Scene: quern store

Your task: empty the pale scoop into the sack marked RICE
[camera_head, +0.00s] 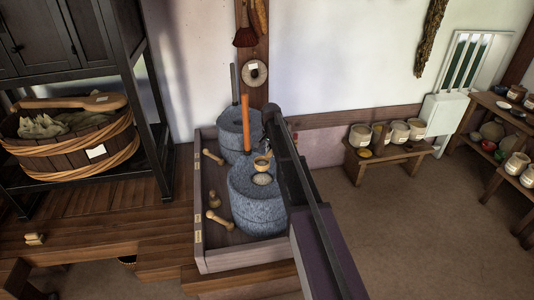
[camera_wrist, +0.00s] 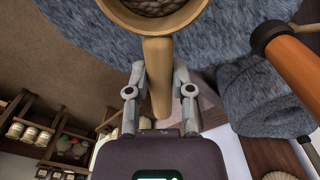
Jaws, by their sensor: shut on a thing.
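The pale scoop (camera_wrist: 156,50) is in my gripper (camera_wrist: 158,82), which is shut on its handle in the wrist view. Its bowl, at the top of that view, holds dark, grainy stuff. In the head view the small scoop (camera_head: 262,161) shows above the front grey stone quern (camera_head: 258,205); I cannot tell whether it touches the stone. My arm hides most of my gripper there. Several pale sacks or tubs (camera_head: 361,135) with labels stand on a low bench at the right. Their labels are too small to read, so I cannot tell which is marked RICE.
The querns stand in a wooden tray (camera_head: 238,260) with wooden pestles (camera_head: 219,219). An orange handle (camera_wrist: 292,62) rises close to the scoop. A basket tub (camera_head: 70,152) sits on a rack at left. Shelves of pots (camera_head: 505,140) stand far right. The brown floor between is clear.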

